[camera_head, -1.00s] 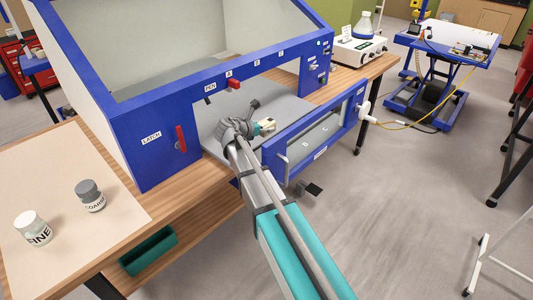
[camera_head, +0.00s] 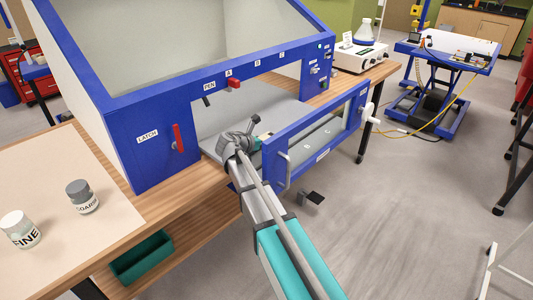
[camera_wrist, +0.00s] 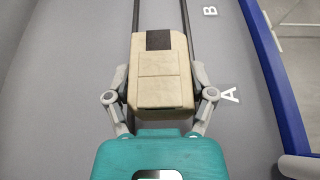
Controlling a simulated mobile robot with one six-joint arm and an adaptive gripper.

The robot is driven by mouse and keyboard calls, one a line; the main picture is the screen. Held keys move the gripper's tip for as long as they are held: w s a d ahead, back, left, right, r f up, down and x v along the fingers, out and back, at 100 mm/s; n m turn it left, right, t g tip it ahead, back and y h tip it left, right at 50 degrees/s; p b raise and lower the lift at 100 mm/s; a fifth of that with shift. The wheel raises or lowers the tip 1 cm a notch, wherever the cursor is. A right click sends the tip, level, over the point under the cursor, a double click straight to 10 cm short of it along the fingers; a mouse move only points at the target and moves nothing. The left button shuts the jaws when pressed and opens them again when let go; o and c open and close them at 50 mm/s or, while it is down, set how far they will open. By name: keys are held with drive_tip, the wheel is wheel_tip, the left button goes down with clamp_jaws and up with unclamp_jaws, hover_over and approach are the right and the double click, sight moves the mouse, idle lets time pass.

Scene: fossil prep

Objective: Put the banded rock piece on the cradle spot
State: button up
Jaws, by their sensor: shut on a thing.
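In the head view my gripper (camera_head: 257,141) is inside the blue cabinet, low over the grey floor, partly hidden by the door frame and my wrist. The rock is largely hidden there. I cannot make out a cradle spot in either view.
The blue cabinet (camera_head: 155,150) has its blue-framed door (camera_head: 325,133) standing open to the right of my arm. The cabinet's grey floor (camera_wrist: 60,80) carries labels A and B beside dark rails. Two jars (camera_head: 82,196) stand on the bench at left.

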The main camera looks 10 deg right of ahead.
drive_tip(key=shift+f, duration=0.1)
idle(0.3)
drive_tip(key=shift+f+b, duration=1.8)
drive_tip(key=shift+b, duration=0.1)
drive_tip(key=o, duration=1.3)
drive_tip(key=shift+f, duration=0.1)
drive_tip(key=shift+c, duration=0.2)
drive_tip(key=shift+r, duration=0.2)
drive_tip(key=p+v, duration=0.4)
drive_tip(key=v, duration=0.6)
drive_tip(key=shift+a+r, duration=0.1)
drive_tip(key=shift+r, duration=0.05)
drive_tip(key=shift+p+v, duration=0.35)
drive_tip(key=shift+v, duration=0.5)
